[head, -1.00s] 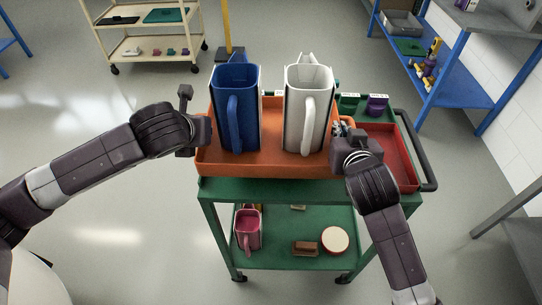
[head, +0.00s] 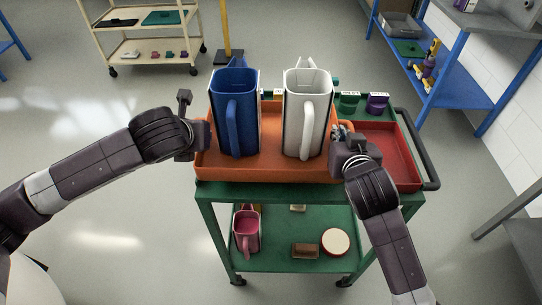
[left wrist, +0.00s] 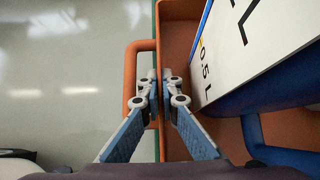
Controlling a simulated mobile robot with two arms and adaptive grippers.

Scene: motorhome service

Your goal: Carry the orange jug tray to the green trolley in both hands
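The orange jug tray (head: 270,174) is at the top of the green trolley (head: 300,194), over its left and middle part. It looks level, but I cannot tell whether it touches the trolley top. A blue jug (head: 236,115) and a white jug (head: 307,115) stand upright in it. My left gripper (left wrist: 160,80) is shut on the tray's left wall, by the orange side handle (left wrist: 131,85); the head view shows it at the left end. My right gripper (head: 343,133) is at the right end and appears shut on the tray there; its fingertips are partly hidden.
A red tray (head: 408,180) lies at the trolley's right, beside a black push handle (head: 420,150). Small green (head: 349,102) and purple (head: 377,103) items stand behind. The lower shelf holds a pink jug (head: 246,232) and a round tub (head: 336,241). A blue-framed bench (head: 450,95) stands right.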

